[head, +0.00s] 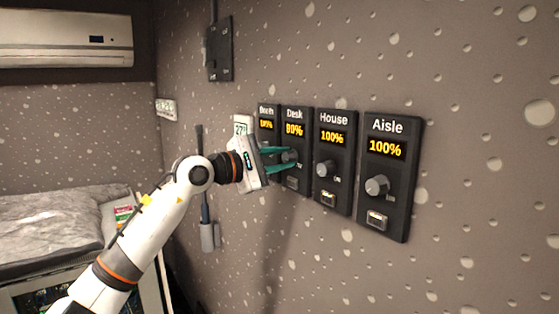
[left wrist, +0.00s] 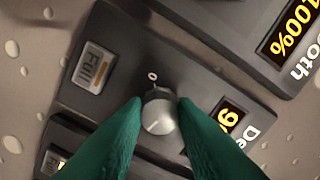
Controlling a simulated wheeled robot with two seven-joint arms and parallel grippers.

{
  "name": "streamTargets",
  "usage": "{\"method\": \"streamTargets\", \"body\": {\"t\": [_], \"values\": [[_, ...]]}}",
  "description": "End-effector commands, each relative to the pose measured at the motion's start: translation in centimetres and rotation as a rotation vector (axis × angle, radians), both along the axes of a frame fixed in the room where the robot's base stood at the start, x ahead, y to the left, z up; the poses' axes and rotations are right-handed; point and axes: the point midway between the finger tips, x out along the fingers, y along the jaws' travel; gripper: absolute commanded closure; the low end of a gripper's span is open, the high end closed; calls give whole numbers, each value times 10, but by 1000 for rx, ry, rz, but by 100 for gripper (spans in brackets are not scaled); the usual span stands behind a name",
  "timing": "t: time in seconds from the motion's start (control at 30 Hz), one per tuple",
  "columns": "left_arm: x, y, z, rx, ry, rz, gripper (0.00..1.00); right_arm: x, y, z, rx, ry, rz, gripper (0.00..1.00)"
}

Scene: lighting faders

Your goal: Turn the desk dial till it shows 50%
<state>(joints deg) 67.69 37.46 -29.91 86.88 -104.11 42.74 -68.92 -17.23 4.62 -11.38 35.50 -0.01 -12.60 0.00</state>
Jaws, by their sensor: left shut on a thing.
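The Desk panel (head: 295,115) is a dark wall plate with a lit amber display (head: 294,130). The display seems to read 90%; in the left wrist view only its leading 9 (left wrist: 229,118) shows. Below it is the round grey Desk dial (head: 290,155). My left gripper (head: 292,160) reaches the dial from the left, with its teal fingers shut on it. In the left wrist view the dial (left wrist: 159,112) sits between the two fingertips, its pale pointer line visible. The fingers hide part of the panel. My right gripper is in neither view.
Booth panel (head: 266,112) is close on the left, House panel (head: 335,120) and Aisle panel (head: 387,126) on the right; House and Aisle read 100%. The Desk panel has a Full button (left wrist: 93,68). A small thermostat (head: 240,128) is left of the panels. The wall further right is clear.

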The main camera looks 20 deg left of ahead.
Motion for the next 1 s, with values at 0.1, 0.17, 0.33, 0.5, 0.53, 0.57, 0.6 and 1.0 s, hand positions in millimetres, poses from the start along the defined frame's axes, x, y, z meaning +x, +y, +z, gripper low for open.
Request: {"method": "streamTargets", "body": {"t": [0.1,0.17,0.33,0.5,0.53,0.57,0.6,1.0], "values": [[0,0,-2,-53,42,-1,97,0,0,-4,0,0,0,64],[0,0,-2,-88,70,-1,97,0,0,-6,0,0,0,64],[0,0,-1,-206,160,-1,97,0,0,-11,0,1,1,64],[0,-1,-2,-334,261,-1,97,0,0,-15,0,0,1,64],[0,-1,-2,-357,279,-1,97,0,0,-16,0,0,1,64],[0,-1,-2,-379,296,-1,97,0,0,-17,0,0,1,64],[0,-1,-2,-410,320,-1,97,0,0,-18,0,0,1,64],[0,-1,-1,-709,554,-1,97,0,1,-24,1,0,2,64]]}}
